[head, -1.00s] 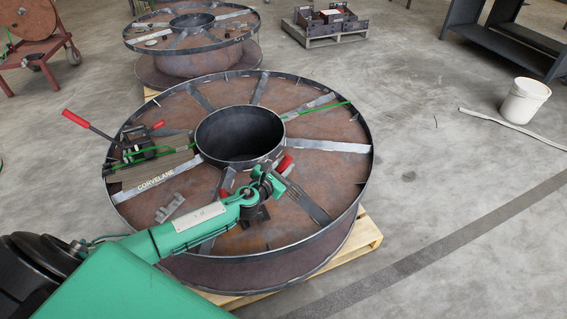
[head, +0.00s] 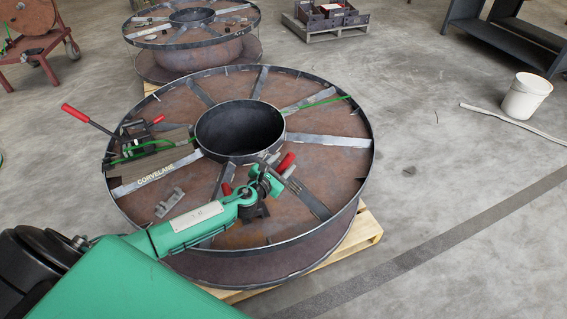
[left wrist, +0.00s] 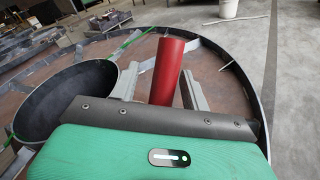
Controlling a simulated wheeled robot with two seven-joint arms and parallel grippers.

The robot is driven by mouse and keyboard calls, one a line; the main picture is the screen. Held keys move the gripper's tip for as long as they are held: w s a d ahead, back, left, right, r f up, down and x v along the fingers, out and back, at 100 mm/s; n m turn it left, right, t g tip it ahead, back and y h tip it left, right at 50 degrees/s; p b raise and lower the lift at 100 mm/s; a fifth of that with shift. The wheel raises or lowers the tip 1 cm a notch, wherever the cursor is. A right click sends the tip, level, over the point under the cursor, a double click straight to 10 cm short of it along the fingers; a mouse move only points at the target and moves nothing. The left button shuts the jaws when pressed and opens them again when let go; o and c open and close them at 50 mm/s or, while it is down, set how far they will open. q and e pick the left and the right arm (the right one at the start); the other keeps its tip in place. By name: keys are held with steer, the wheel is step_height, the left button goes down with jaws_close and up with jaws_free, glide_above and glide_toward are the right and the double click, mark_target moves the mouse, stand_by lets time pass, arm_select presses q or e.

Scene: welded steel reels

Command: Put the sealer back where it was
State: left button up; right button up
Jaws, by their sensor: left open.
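A dark tool with red grips, which I take for the sealer (head: 286,162), is on the front part of the near reel's top, right of the CORVELANE plate. My left gripper (head: 262,184) is at this tool and partly hides it. In the left wrist view, a red grip (left wrist: 168,72) stands up between the two grey fingers of my left gripper (left wrist: 163,85), which are open with the grip between them. A second tool (head: 132,133) with a long red-tipped lever sits at the reel's left side, by a green strap. My right gripper is not seen.
The near reel (head: 330,160) has a raised rim, spokes and an open hub (head: 240,130), and rests on a wooden pallet (head: 366,232). A grey bracket (head: 169,203) lies left of my arm. A white bucket (head: 525,96) stands on open floor at right.

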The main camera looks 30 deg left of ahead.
arm_select(q)
steer(key=s+r, duration=0.1)
steer(key=s, duration=0.9)
steer(key=s+d+f+m+g, duration=0.3)
steer(key=s+f+m+g, duration=0.1)
steer(key=s+m, duration=0.4)
steer(key=s+d+f+m+g, duration=0.4)
steer(key=s+m, duration=0.5)
steer(key=m, duration=0.4)
steer(key=s+d+f+m+g+y, duration=0.1)
steer(key=s+d+f+m+g, duration=0.2)
steer(key=s+m, duration=0.6)
step_height(320, 180, down, 3)
steer(key=m+g, duration=0.2)
steer(key=shift+s+d+r+g, duration=0.15)
steer(key=shift+d+r+g, duration=0.05)
steer(key=shift+d+g, duration=0.1)
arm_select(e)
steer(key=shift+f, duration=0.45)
arm_select(q)
steer(key=shift+m, duration=0.3)
